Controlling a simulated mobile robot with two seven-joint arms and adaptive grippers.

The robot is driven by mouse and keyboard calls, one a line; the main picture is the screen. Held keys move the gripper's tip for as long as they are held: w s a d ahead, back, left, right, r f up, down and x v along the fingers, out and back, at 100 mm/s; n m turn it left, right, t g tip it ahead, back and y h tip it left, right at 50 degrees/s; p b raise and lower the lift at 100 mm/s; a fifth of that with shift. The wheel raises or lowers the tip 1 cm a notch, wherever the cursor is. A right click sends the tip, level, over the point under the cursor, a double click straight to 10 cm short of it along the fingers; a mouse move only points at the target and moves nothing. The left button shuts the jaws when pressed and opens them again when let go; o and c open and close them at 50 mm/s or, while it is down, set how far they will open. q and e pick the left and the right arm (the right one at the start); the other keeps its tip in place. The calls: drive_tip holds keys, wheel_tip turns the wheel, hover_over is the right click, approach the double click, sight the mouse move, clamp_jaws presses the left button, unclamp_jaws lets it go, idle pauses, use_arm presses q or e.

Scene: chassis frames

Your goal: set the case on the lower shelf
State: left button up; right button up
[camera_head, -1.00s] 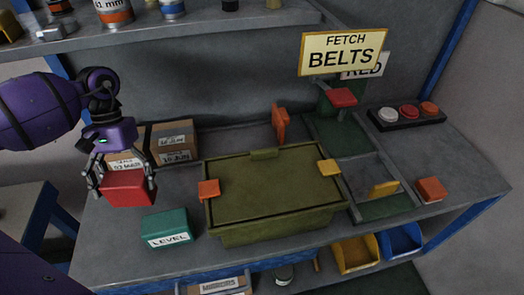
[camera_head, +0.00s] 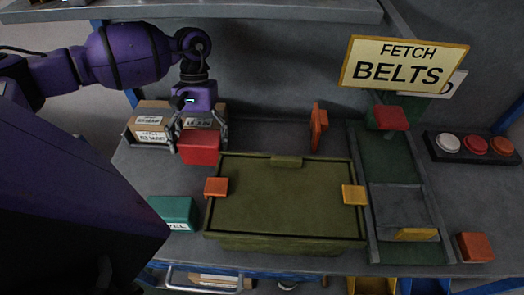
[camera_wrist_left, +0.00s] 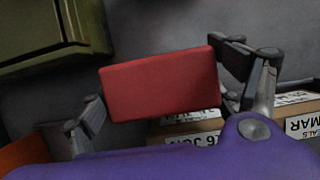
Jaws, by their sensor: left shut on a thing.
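An olive case (camera_head: 280,205) with a lid sits on the workbench, with an orange latch (camera_head: 216,187) on its left and a yellow one (camera_head: 353,194) on its right. My left gripper (camera_head: 198,140) is shut on a red block (camera_head: 199,149) above the bench, by the case's back left corner. The red block also fills the middle of the left wrist view (camera_wrist_left: 160,84), between the fingers. The case's edge (camera_wrist_left: 45,30) shows there at upper left. My right gripper is not in view.
Cardboard boxes (camera_head: 148,118) stand behind the left gripper. A teal box (camera_head: 174,212) is left of the case, and an orange piece (camera_head: 318,128) stands behind it. A framed bay (camera_head: 400,208) is at right. The upper shelf (camera_head: 250,10) overhangs.

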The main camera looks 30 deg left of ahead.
use_arm(q)
drive_tip(key=w+d+f, duration=0.1)
drive_tip(key=w+d, duration=0.1)
drive_tip(key=d, duration=0.2)
drive_tip(key=w+d+f, duration=0.1)
drive_tip(key=w+d, duration=0.1)
drive_tip(key=d, duration=0.2)
drive_tip(key=w+d+f, duration=0.1)
drive_tip(key=w+d, duration=0.2)
drive_tip(key=shift+d, duration=0.4)
drive_tip(key=shift+f+b, duration=0.2)
drive_tip(key=shift+b, duration=0.1)
drive_tip(key=shift+f, duration=0.25)
drive_tip(key=o, duration=1.4)
drive_tip(key=shift+c, duration=0.2)
